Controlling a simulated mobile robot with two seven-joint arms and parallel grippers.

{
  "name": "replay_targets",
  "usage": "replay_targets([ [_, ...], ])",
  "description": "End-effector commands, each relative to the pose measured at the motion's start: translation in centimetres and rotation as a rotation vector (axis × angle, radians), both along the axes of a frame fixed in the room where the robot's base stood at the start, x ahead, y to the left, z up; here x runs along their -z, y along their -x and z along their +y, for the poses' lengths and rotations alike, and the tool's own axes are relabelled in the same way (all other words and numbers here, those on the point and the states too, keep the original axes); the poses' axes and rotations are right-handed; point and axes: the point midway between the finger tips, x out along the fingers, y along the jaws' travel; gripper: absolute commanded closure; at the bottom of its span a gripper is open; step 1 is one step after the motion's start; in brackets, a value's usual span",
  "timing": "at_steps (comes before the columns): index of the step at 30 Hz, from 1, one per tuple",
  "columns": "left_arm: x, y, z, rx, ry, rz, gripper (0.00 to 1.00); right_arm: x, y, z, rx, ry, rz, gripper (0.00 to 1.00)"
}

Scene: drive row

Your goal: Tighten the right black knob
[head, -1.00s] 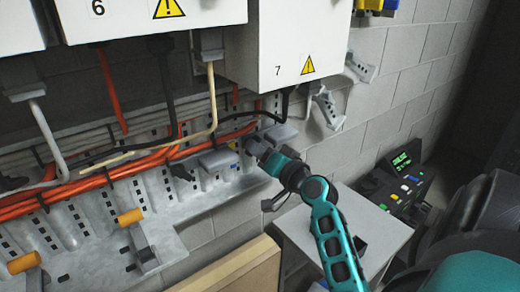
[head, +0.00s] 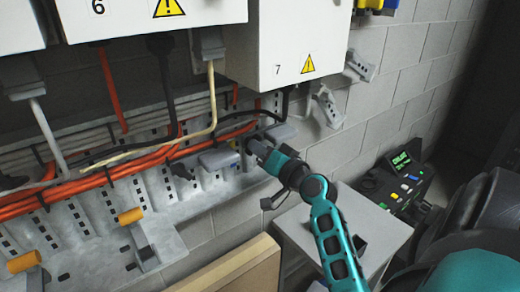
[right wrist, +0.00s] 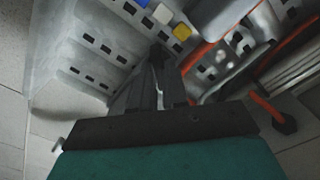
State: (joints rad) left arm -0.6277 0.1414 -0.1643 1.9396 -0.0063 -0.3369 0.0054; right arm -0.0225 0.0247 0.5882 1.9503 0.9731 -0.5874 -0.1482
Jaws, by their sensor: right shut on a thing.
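My right gripper (head: 256,147) reaches in from the lower right to the grey perforated rail below cabinet 7. In the right wrist view its dark fingers (right wrist: 160,82) are close together, shut on a small dark piece (right wrist: 158,54) at the rail, which looks like the right black knob. The fingers cover most of it, and in the head view the gripper hides it. My left gripper is not in view.
Orange, black and cream cables (head: 150,160) run along the rail. Cabinet 7 (head: 300,40) hangs above the gripper. A blue and a yellow piece (right wrist: 182,31) sit close to the fingers. A grey box (head: 385,225) and a control panel (head: 400,180) stand lower right.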

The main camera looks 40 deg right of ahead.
Motion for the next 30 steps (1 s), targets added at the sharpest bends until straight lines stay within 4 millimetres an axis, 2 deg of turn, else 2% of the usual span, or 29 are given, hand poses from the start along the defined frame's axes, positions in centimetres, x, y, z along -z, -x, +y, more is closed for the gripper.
replay_targets([
  [11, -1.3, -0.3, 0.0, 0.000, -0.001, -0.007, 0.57, -0.2, 0.0, 0.0, -0.001, -0.129, -0.014, 1.00],
  [30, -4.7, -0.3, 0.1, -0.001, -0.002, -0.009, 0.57, -0.3, 0.0, 0.0, 0.000, -0.711, -0.080, 1.00],
])
